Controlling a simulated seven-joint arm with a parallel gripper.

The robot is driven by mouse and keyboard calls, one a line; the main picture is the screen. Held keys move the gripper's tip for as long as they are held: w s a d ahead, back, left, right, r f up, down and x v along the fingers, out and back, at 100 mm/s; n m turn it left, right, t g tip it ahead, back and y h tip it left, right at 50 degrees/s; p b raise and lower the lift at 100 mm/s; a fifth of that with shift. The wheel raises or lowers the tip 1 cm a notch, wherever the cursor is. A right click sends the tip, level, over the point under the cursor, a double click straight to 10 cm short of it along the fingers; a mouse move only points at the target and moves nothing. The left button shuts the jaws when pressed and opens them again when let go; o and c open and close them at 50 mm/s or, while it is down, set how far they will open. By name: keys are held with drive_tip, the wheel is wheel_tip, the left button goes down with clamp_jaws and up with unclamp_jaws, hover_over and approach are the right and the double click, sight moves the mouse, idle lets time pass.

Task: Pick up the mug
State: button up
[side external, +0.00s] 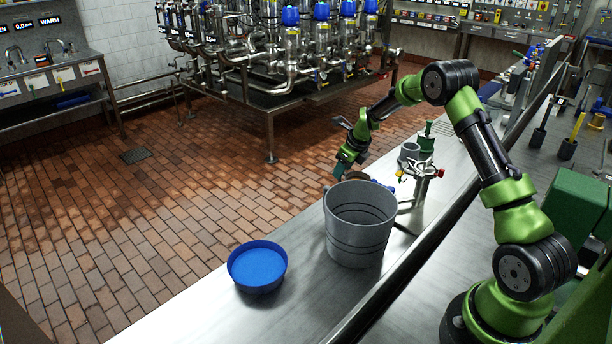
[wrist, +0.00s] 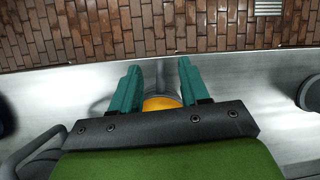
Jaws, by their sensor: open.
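My gripper (side external: 340,171) is open, low over the steel bench behind the grey bucket in the side view. In the wrist view its teal fingers (wrist: 160,72) stand apart, with a round orange-yellow thing (wrist: 162,103) showing between them, partly hidden by the gripper body. A brownish round rim (side external: 357,176) shows below my gripper in the side view, mostly hidden by the bucket. It may be the mug, but I cannot tell for sure.
The grey bucket (side external: 359,225) stands close in front of my gripper. A blue bowl (side external: 257,267) sits nearer on the bench. A metal stand with red and yellow fittings (side external: 421,190) is right of the bucket. The bench (side external: 205,318) is clear near its front left.

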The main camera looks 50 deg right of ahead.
drive_tip(key=shift+x, duration=1.55)
drive_tip(key=shift+c, duration=0.3)
clamp_jaws()
